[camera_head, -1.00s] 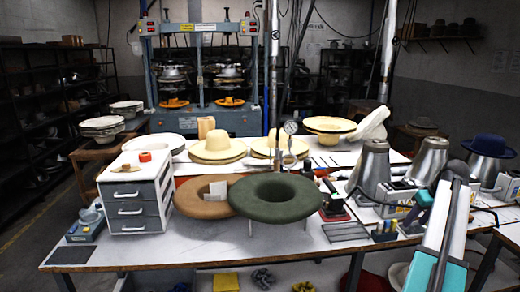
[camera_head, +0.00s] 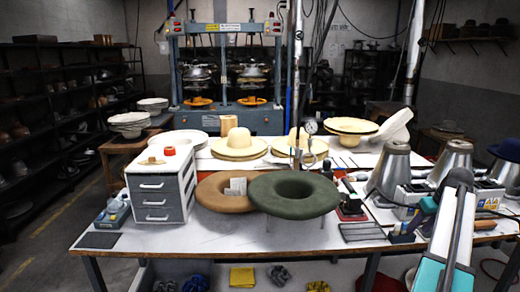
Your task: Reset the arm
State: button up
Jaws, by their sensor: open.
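My arm (camera_head: 447,250), white and teal, stands folded at the right edge of the view, over the right part of the worktable (camera_head: 280,247). Its wrist side, with a teal part, shows left of the raised link. My gripper (camera_head: 397,237) seems to be the small dark end low on the left of the arm, near the table's front right. It is open, with nothing seen between the jaws. It is small, and the exact fingers are hard to make out.
A green felt hat (camera_head: 293,207) and a brown one (camera_head: 213,203) lie at mid-table. A drawer unit (camera_head: 158,202) stands left. Metal cones (camera_head: 392,170) crowd the right, near my arm. The hat press (camera_head: 225,120) stands behind. Floor at left is clear.

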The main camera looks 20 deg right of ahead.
jog(key=w+a+f+n+g+y, duration=0.2)
jog(key=w+a+f, duration=0.5)
jog(key=a+f, duration=0.6)
jog(key=w+a+f+n+g+y, duration=0.15)
jog(key=w+a+f, duration=0.45)
jog(key=a+f, duration=0.6)
jog(key=s+a+f+n+g, duration=0.1)
jog(key=a+f, duration=0.3)
jog(key=a, duration=0.3)
jog(key=a+f+n, duration=0.1)
jog(key=a+f, duration=0.3)
jog(key=a, duration=0.4)
jog(key=s+a+f+n+g, duration=0.1)
jog(key=s+a+f+g, duration=0.1)
jog(key=s+a+f, duration=0.65)
jog(key=s+a+f+g, duration=0.2)
jog(key=s+a+f, duration=0.35)
jog(key=a, duration=0.55)
jog(key=s+a+f+m+h, duration=0.1)
jog(key=s+a+f, duration=0.1)
jog(key=s, duration=0.7)
jog(key=s+a+f+m+g+h, duration=0.1)
jog(key=s+a+f+m+h, duration=0.1)
jog(key=s, duration=0.7)
jog(key=shift+x, duration=0.9)
